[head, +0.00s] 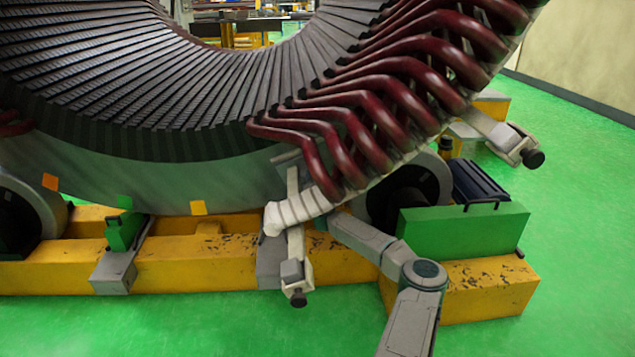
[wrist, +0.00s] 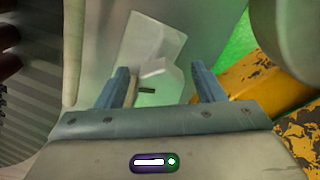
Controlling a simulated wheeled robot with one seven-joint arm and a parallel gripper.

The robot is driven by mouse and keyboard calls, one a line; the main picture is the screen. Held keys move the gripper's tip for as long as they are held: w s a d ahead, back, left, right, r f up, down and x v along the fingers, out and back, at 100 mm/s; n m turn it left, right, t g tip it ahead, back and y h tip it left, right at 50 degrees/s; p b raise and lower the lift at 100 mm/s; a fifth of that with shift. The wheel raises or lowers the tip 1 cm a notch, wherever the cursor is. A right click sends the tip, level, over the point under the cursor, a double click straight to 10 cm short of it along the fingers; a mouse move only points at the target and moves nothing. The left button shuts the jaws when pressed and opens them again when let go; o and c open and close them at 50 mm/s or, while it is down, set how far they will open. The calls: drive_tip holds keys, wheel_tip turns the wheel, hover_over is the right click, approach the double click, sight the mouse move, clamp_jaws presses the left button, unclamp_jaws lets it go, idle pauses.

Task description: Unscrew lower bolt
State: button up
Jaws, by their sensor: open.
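My gripper (wrist: 160,80) is open in the wrist view, its two blue-grey fingers apart. A pale flat bracket (wrist: 150,45) lies beyond and between the fingers, with a small dark piece (wrist: 147,90) near it; I cannot tell whether this is the lower bolt. In the head view my arm reaches up and left behind the pale wrapped coil end, which hides the gripper. A pale clamp arm (head: 296,245) hangs at the stator's lower edge, with a black-tipped bolt (head: 298,298) at its bottom. A second clamp arm with a black knob (head: 533,158) sits higher at right.
The stator (head: 150,180) with dark red coils (head: 400,95) fills the space above my arm. A yellow base beam (head: 190,265) and a green block (head: 465,230) stand below and right. The yellow beam (wrist: 245,85) is close beside the right finger. Green floor is free in front.

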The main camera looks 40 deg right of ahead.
drive_tip(key=c, duration=1)
drive_tip(key=shift+o, duration=0.2)
drive_tip(key=shift+n, duration=0.8)
drive_tip(key=o, duration=1)
drive_tip(key=shift+w, duration=0.1)
drive_tip(key=shift+c, duration=0.2)
drive_tip(key=p+v, duration=0.4)
drive_tip(key=v, duration=0.9)
drive_tip(key=shift+s+a+p, duration=0.2)
drive_tip(key=shift+s+p, duration=0.15)
